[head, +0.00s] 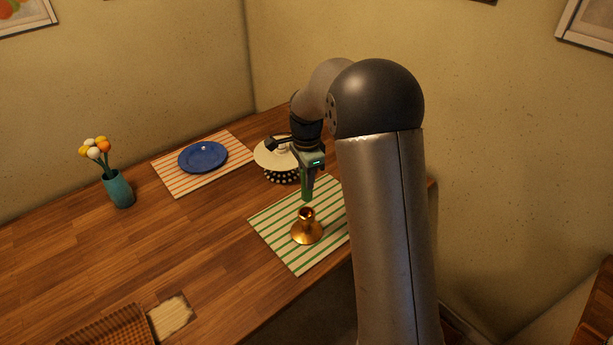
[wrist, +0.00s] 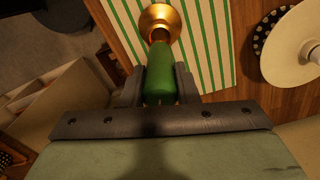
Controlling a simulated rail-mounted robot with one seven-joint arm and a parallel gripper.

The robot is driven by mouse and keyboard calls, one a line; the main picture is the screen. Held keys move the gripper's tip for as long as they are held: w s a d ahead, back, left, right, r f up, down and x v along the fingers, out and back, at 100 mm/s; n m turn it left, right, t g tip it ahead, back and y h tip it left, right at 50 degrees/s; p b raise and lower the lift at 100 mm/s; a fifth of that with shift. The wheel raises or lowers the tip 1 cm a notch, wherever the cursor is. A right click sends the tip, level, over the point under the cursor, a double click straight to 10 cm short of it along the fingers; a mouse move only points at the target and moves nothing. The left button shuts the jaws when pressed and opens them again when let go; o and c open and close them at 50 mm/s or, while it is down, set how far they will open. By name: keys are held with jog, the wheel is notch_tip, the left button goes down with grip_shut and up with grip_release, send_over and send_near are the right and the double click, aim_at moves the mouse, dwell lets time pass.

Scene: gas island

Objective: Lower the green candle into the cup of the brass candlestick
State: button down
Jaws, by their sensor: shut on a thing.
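The green candle (head: 306,188) is held upright in my gripper (head: 308,176), which is shut on it. In the wrist view the candle (wrist: 160,76) sits between the two fingers of my gripper (wrist: 158,84). The brass candlestick (head: 307,228) stands upright on the green-striped mat (head: 274,229). In the head view the candle's lower end is above and behind the candlestick's cup. In the wrist view the candlestick (wrist: 160,20) shows just beyond the candle's end, which overlaps part of it. I cannot tell the exact gap between them.
A white-topped stand with a dark beaded base (head: 270,157) is close behind my gripper. A blue plate (head: 203,156) lies on an orange-striped mat (head: 169,181). A teal flower vase (head: 118,190) stands left, a wicker basket (head: 108,328) at front left. The middle-left wooden table is clear.

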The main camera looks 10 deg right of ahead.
aim_at(306, 198)
jog(key=shift+a+f, duration=0.1)
jog(key=shift+f+b, duration=1.5)
jog(key=shift+f, duration=0.7)
jog(key=shift+s+f+b, duration=0.1)
jog(key=shift+f+b, duration=1.25)
jog(key=shift+f, duration=0.75)
dwell(2.6)
jog(key=c, duration=1)
grip_release()
jog(key=shift+c, duration=0.2)
